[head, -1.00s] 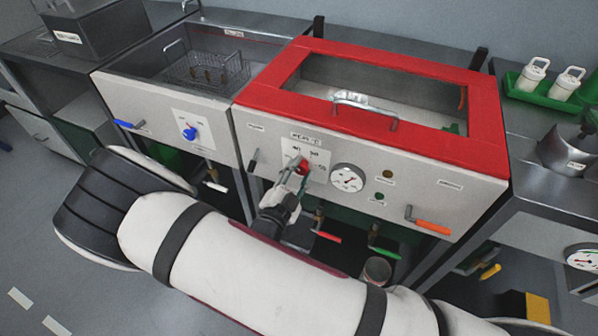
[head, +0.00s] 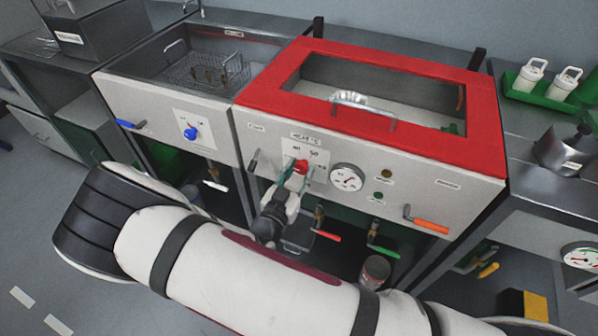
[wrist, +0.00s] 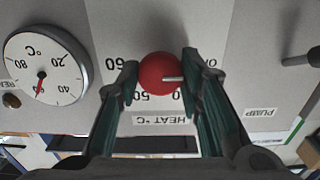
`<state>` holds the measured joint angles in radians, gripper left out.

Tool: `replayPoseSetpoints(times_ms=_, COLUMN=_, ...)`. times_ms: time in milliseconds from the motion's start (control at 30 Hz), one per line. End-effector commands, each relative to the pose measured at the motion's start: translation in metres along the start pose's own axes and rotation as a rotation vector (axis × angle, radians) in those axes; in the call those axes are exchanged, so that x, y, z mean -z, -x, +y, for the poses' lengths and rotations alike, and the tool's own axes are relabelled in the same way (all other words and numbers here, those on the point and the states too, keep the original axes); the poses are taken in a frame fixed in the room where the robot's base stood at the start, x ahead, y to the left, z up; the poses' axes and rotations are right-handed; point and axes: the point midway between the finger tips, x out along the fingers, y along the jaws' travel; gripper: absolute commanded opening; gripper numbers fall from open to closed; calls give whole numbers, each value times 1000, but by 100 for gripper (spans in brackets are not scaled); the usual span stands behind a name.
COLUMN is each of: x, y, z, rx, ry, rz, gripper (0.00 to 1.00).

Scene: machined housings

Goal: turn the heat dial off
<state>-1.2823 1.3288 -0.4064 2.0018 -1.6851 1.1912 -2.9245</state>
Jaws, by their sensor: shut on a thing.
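The red heat dial (head: 299,166) is on the front panel of the red-topped tank, in front of a white scale plate with numbers. In the wrist view the round red dial (wrist: 160,73) carries a pale pointer line directed to the right of that picture, and a label reading "HEAT °C" (wrist: 166,120) shows beside it. My gripper (wrist: 160,80) has a green-padded finger on each side of the dial and is shut on it. In the head view my gripper (head: 288,185) reaches the dial from below. The fingers hide parts of the scale.
A round temperature gauge (head: 347,178) sits right of the dial. A dark lever (head: 254,160) is to its left, by the pump label (wrist: 260,113). Red (head: 327,235), green (head: 384,251) and orange (head: 427,225) handles are below and right. The neighbouring tank has a blue dial (head: 190,133).

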Motion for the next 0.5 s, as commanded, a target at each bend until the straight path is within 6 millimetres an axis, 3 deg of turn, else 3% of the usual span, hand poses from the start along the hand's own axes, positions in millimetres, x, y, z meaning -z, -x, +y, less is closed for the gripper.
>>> replayPoseSetpoints(times_ms=500, x=-1, y=0, z=-1, rx=2, ry=35, rz=-3, gripper=6)
